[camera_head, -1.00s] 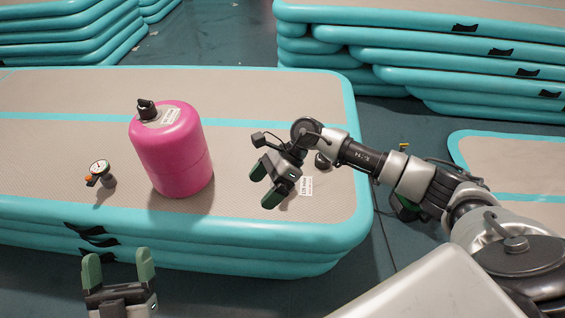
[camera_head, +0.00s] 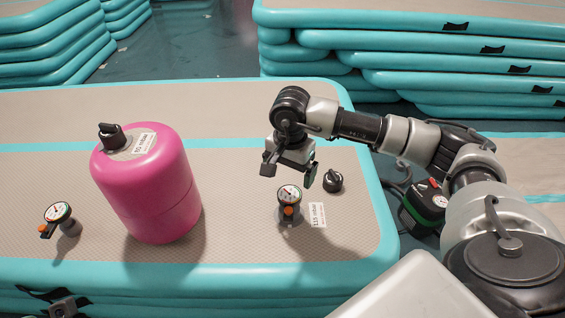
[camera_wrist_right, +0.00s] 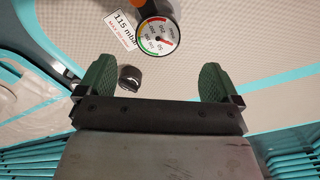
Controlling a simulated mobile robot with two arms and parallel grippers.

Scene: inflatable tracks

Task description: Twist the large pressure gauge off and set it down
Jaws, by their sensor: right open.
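A pressure gauge (camera_head: 289,198) with a coloured dial and orange part stands upright on the mat at the right, beside a "115 mbar" label. Its dial also shows in the right wrist view (camera_wrist_right: 158,36), beyond the fingertips. A second gauge (camera_head: 58,215) stands at the mat's left; I cannot tell surely which is larger. My right gripper (camera_head: 290,171) is open and empty, just above and behind the right gauge, not touching it. Its two green fingers show apart in the wrist view (camera_wrist_right: 157,82). My left gripper's fingers are out of sight.
A pink cylinder (camera_head: 148,190) with a black knob stands between the gauges. A black cap (camera_head: 333,180) sits on the mat (camera_head: 235,235) right of the right gripper. Stacked mats (camera_head: 440,60) stand behind. The mat between cylinder and right gauge is clear.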

